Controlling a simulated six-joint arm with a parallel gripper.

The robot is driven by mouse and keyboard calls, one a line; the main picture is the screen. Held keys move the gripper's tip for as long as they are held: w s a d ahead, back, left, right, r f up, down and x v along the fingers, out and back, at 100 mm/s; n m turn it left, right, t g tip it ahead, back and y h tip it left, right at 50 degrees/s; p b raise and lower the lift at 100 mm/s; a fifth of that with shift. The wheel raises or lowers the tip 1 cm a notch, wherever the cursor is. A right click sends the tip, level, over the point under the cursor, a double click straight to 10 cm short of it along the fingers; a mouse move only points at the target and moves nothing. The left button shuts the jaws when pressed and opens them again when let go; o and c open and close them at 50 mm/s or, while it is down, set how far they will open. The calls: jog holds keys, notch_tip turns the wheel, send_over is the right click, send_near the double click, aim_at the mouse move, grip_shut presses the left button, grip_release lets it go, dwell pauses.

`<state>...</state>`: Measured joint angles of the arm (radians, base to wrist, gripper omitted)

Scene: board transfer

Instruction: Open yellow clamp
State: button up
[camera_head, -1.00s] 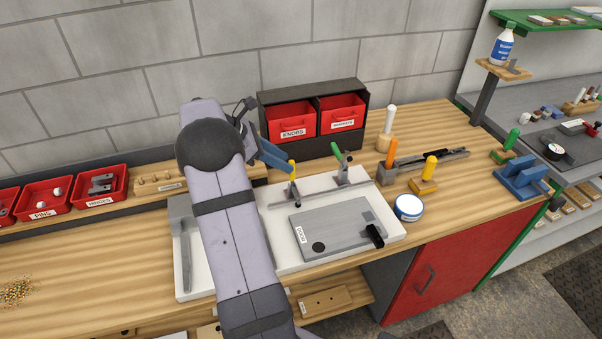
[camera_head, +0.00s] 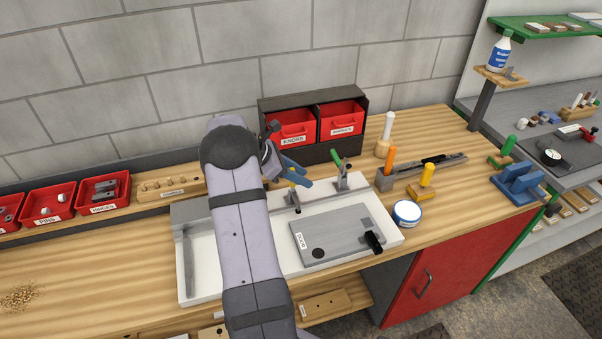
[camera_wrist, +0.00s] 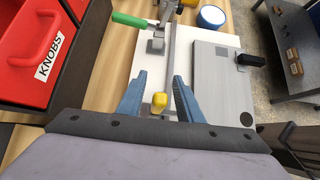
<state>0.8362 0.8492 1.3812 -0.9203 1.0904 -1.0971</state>
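The yellow clamp's handle (camera_head: 292,184) stands at the back edge of the white tray (camera_head: 190,285), partly hidden by my gripper in the head view. In the wrist view its yellow tip (camera_wrist: 159,103) lies between my two blue fingers. My gripper (camera_wrist: 159,76) is open, with a gap visible on each side of the tip. In the head view my gripper (camera_head: 296,168) is right at the handle. The clamp's lower part is dark and small. A grey plate (camera_head: 335,240) lies on the tray in front of the clamp.
A green-handled clamp (camera_head: 338,160) stands just right of the yellow one. Red drawers (camera_head: 292,128) in a dark cabinet stand close behind. An orange handle (camera_head: 390,157), another yellow handle (camera_head: 427,175) and a round blue-white tin (camera_head: 407,212) are farther right.

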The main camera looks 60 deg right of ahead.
grip_shut()
jog(key=shift+w+d+f+n+g+y+p, duration=0.25)
jog(key=shift+w+d+n+g+y+p, duration=0.6)
jog(key=shift+d+g, duration=0.2)
jog(key=shift+y+b, duration=0.25)
jog(key=shift+b, duration=0.35)
jog(key=shift+r, duration=0.15)
